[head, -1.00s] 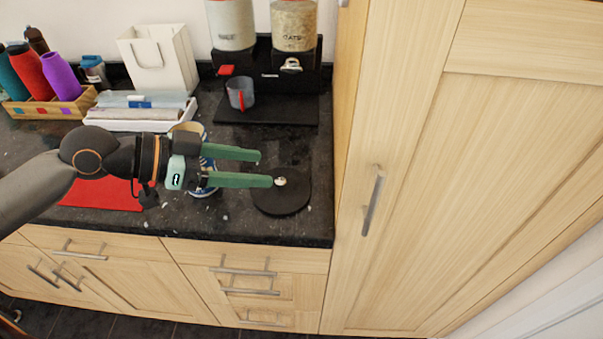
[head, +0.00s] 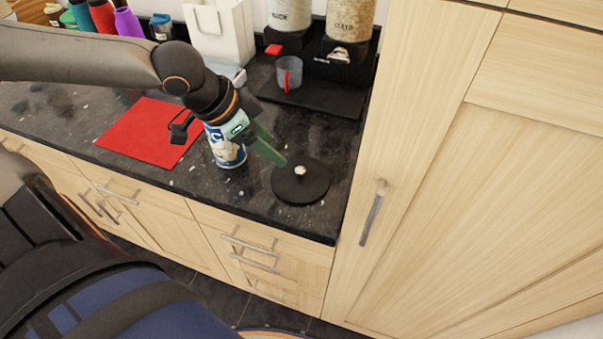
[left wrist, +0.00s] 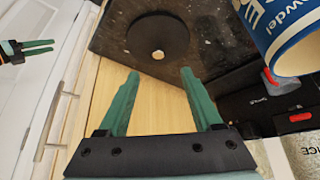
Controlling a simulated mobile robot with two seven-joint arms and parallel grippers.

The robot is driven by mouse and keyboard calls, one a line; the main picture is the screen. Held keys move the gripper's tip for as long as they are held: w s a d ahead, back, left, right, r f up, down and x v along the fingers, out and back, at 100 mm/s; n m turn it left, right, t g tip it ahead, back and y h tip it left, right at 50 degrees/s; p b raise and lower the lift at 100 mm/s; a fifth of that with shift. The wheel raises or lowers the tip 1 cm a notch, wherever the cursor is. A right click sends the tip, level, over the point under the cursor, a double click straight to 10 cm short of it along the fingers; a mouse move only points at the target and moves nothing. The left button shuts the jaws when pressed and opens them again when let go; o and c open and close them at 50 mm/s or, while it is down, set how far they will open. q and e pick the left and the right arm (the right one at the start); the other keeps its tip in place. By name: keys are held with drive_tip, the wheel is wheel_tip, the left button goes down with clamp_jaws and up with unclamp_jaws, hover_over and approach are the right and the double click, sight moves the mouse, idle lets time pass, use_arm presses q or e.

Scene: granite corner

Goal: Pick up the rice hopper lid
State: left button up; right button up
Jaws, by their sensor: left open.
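The rice hopper lid (head: 302,190) is a flat dark disc with a small light knob on top. It lies on the black granite counter, left of the tall cupboard. My left gripper (head: 272,150) is open and empty. In the head view its fingertips show just up and left of the knob, and one finger mostly hides the other. The lid (left wrist: 175,35) also shows in the left wrist view, beyond the open fingers, with nothing between them. My right gripper (left wrist: 40,47) shows at the left of that view, with its fingers apart and empty.
A blue and white can (head: 228,148) stands close beside my left gripper. A red mat (head: 150,132) lies further left. Behind are a grey cup (head: 289,72) and the hopper dispenser (head: 342,65). The tall cupboard (head: 430,150) bounds the counter on the right.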

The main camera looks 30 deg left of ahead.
sight(300, 169)
use_arm(q)
drive_tip(key=shift+b+x, duration=1.1)
drive_tip(key=shift+x, duration=0.85)
drive_tip(key=shift+w+d+f, duration=0.2)
drive_tip(key=shift+f, duration=0.2)
drive_tip(key=b+x, duration=0.2)
drive_tip(key=x, duration=0.2)
drive_tip(key=shift+d+f+b, duration=0.1)
drive_tip(key=shift+f+b, duration=0.05)
drive_tip(key=shift+b, duration=0.15)
drive_tip(key=shift+w+d+f, duration=0.2)
drive_tip(key=shift+w+f, duration=0.05)
drive_tip(key=shift+f, duration=0.1)
clamp_jaws()
